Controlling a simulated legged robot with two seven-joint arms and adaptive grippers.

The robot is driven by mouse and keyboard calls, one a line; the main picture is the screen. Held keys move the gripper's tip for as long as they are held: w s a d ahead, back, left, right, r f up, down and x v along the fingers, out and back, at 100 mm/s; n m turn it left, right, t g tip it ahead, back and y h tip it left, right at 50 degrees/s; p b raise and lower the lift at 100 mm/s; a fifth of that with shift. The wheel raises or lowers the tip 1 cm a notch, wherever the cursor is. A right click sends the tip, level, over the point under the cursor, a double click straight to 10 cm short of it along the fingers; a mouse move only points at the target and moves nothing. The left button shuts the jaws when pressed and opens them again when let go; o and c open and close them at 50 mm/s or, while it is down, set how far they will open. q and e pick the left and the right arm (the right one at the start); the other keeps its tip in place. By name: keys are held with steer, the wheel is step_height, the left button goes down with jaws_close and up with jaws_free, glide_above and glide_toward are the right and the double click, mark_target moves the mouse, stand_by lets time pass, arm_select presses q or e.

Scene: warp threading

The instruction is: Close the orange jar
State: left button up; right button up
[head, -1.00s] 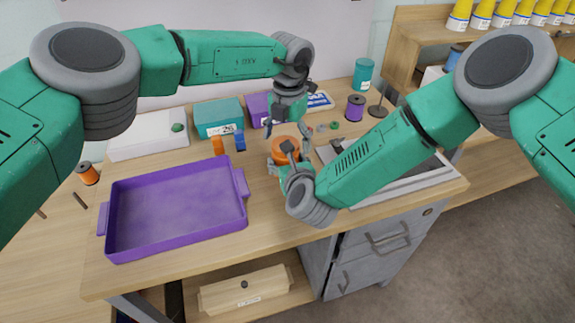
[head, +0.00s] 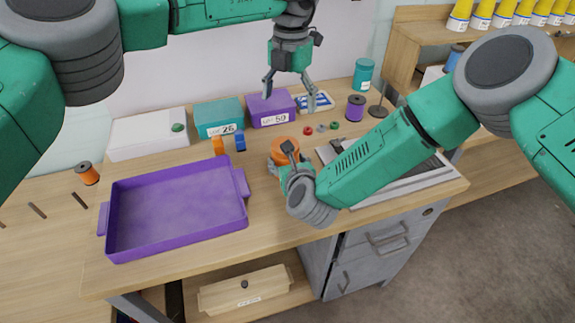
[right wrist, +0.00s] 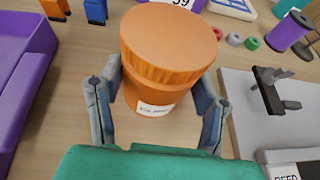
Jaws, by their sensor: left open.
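The orange jar (right wrist: 135,95) stands upright on the table with its wide ribbed orange lid (right wrist: 172,40) on top. The lid (head: 283,144) also shows in the head view, where much of the jar is hidden by my right gripper. My left gripper (head: 290,88) is open and empty, pointing down, well above and behind the jar. Whether the lid is fully tightened cannot be told.
A purple tray (head: 180,248) fills the table's left front. Teal (head: 218,115) and purple (head: 272,107) boxes stand behind the jar, with orange and blue clips nearby. Small coloured rings, a purple spool (head: 355,108) and a grey tray (head: 400,193) lie to the right.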

steer(key=shift+o, duration=1.3)
steer(key=v, duration=1.1)
steer(key=shift+s+d, duration=0.2)
steer(key=shift+s, duration=0.2)
steer(key=shift+r, duration=0.1)
